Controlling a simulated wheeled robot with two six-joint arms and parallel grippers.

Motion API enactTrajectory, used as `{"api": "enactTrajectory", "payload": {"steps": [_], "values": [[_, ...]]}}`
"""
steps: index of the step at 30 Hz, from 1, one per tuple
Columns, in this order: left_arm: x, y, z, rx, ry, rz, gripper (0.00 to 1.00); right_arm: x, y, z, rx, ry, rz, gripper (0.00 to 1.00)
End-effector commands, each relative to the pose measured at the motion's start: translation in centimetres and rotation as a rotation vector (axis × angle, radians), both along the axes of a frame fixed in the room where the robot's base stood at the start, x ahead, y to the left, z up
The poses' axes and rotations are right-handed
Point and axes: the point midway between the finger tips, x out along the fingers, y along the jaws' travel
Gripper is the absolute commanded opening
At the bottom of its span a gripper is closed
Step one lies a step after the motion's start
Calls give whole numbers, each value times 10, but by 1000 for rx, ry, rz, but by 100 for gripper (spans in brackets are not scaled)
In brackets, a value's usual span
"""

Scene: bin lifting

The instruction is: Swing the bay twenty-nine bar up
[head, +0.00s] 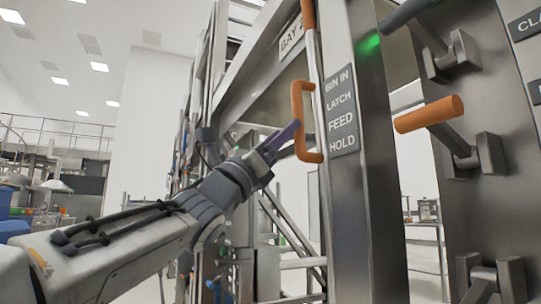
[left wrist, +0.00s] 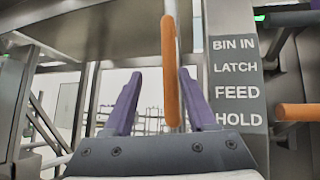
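An orange bracket-shaped bar handle (head: 297,118) stands upright on the side of the steel post, left of a label plate. A sign (head: 291,36) above reads "BAY 2"; its last digit is hidden. My left gripper (head: 288,134) has its purple fingers at the handle's left side, level with its lower half. In the left wrist view the fingers (left wrist: 160,98) are apart. The orange handle (left wrist: 170,72) shows upright between them, closer to the right finger. I cannot tell whether they touch. My right gripper is not in view.
The label plate (head: 341,110) reads "BIN IN LATCH FEED HOLD". A second orange handle (head: 429,114) juts out at the right, beside steel clamps. A metal rod (head: 316,62) with an orange top runs along the post.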

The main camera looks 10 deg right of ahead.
Motion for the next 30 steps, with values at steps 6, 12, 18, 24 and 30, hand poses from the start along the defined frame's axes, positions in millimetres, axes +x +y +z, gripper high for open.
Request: {"api": "enactTrajectory", "payload": {"steps": [6,12,18,24,30], "values": [[-12,21,-23,0,-1,1,57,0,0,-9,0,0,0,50],[-17,28,-31,0,-1,-1,57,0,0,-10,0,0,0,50],[-18,29,-32,0,-1,-1,57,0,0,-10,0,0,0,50],[-18,29,-32,0,-1,-1,57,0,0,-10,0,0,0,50],[-18,29,-32,0,-1,-1,57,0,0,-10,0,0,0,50]]}}
